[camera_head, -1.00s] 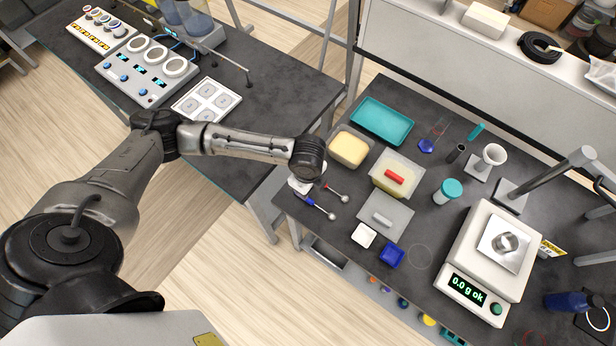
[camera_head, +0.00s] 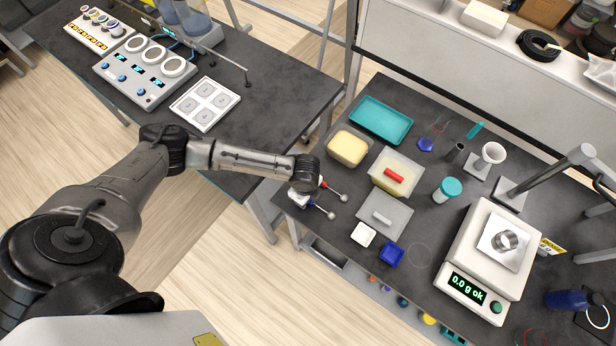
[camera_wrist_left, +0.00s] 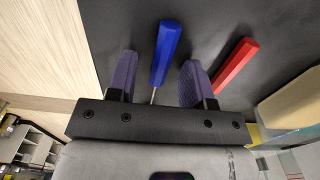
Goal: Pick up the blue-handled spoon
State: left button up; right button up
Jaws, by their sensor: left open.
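The blue-handled spoon (camera_head: 330,215) lies on the dark bench near its left edge; its bowl end shows and its handle is partly hidden by my left wrist. In the left wrist view its blue handle (camera_wrist_left: 164,50) shows between the two fingers, with gaps on both sides. My left gripper (camera_wrist_left: 159,62) is open and empty, above the spoon; in the head view it (camera_head: 304,197) is mostly covered by my wrist. My right gripper is not in view.
A red-handled spoon (camera_head: 343,197) lies close beside the blue one; its red handle (camera_wrist_left: 235,65) is just outside my right-hand finger. A tub of yellowish material (camera_head: 348,147), a grey tray (camera_head: 402,211) and a white weighing dish (camera_head: 363,235) stand nearby.

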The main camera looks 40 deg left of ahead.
pick_arm(q)
jog(key=shift+c, duration=0.4)
grip_shut()
jog(key=shift+r, duration=0.1)
notch_tip(320, 180, up, 4)
jog(key=s+d+r, duration=0.1)
jog(key=d+r, duration=0.5)
jog(key=d, duration=0.5)
jog(key=shift+s+d+r, duration=0.15)
jog(key=shift+d+r, duration=0.15)
jog(key=shift+r, duration=0.1)
